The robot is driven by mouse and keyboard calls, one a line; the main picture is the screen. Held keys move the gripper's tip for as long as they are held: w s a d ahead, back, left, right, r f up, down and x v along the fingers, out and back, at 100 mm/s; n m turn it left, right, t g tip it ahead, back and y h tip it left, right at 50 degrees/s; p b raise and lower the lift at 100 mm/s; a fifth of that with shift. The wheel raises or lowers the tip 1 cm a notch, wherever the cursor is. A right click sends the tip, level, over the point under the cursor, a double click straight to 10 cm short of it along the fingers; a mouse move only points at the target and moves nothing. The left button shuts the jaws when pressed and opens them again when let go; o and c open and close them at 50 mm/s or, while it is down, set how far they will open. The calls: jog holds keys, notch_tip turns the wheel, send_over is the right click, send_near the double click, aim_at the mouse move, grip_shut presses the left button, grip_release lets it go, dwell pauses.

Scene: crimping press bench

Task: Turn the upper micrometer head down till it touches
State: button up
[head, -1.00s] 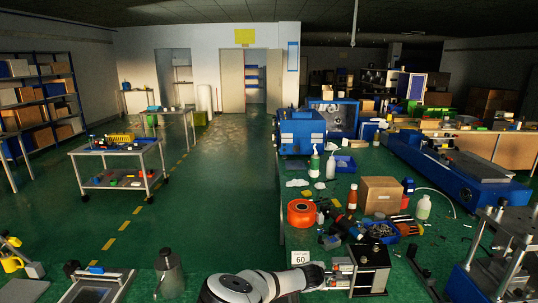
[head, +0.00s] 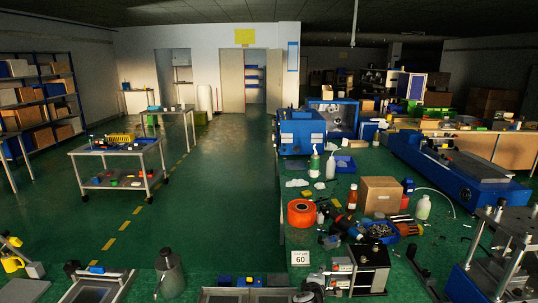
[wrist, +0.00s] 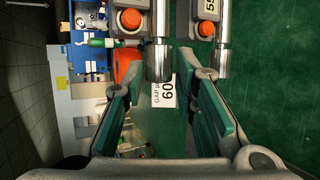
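In the wrist view, two silver micrometer heads point toward me from the press fixture, each beside an orange knob. The picture is turned on its side, going by the card's text, so the left one looks to be the upper micrometer head (wrist: 159,62). The right one looks to be the lower micrometer head (wrist: 222,50). My gripper (wrist: 162,75) is open; its green-padded fingers lie on both sides of the upper head's line, with visible gaps. Contact is not seen. In the head view, the fixture (head: 370,268) stands at the bench's near edge; its measuring gap is too small to make out.
A card reading 60 (head: 300,258) stands left of the fixture and shows in the wrist view too. A blue parts tray (head: 380,231), an orange reel (head: 301,212) and a cardboard box (head: 380,195) lie behind. A metal press stands right.

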jog(key=shift+o, duration=0.5)
jog(key=v, duration=0.6)
dwell(0.3)
